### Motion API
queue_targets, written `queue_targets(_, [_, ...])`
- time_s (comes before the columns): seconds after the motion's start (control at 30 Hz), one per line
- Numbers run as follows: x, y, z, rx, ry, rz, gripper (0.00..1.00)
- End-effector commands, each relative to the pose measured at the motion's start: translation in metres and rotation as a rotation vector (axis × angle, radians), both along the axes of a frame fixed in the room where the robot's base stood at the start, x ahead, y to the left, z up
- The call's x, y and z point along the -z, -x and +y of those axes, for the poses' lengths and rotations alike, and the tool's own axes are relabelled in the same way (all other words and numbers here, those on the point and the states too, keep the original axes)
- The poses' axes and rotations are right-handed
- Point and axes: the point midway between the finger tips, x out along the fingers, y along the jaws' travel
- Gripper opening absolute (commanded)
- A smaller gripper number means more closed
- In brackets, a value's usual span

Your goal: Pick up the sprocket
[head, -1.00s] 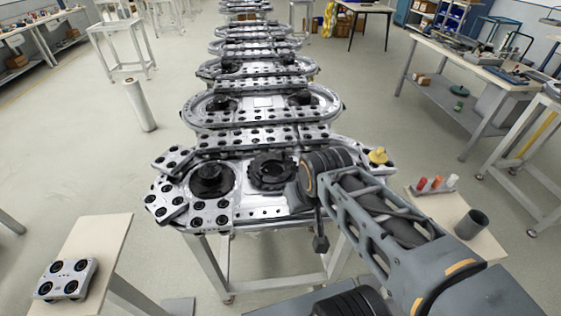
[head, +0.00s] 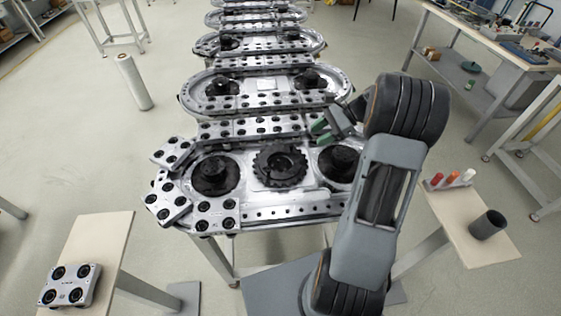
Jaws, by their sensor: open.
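The sprocket (head: 280,150) is a black toothed ring with a hole in the middle. It lies flat on the near end of the silver track (head: 290,208), between two round black hubs, the left hub (head: 212,174) and the right hub (head: 340,160). My gripper (head: 323,131) has green fingertips and is open. In the picture it is above and to the right of the sprocket, apart from it. How high it stands over the track is hard to tell. My arm covers the track's right end and part of the right hub.
Silver plates with black discs (head: 168,208) lie along the track's left end. A similar plate (head: 70,285) lies on a side table (head: 95,240) at the left. At the right, a small table (head: 465,232) holds a dark cup (head: 488,224) and several small coloured pieces (head: 453,178).

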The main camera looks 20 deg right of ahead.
Motion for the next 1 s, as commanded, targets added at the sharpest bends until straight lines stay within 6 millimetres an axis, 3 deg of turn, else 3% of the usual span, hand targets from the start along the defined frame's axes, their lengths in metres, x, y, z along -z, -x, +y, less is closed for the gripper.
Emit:
queue_targets(0.03, [0.008,-0.004,-0.015,0.055,-0.059,0.028,0.47])
queue_targets(0.2, [0.023,-0.014,-0.048,0.185,-0.213,0.084,0.47])
queue_targets(0.37, [0.032,-0.017,-0.059,0.237,-0.284,0.106,0.47])
queue_targets(0.8, [0.059,-0.038,-0.002,0.247,-0.299,0.111,0.47])
queue_targets(1.0, [0.065,-0.041,0.009,0.248,-0.298,0.109,0.47])
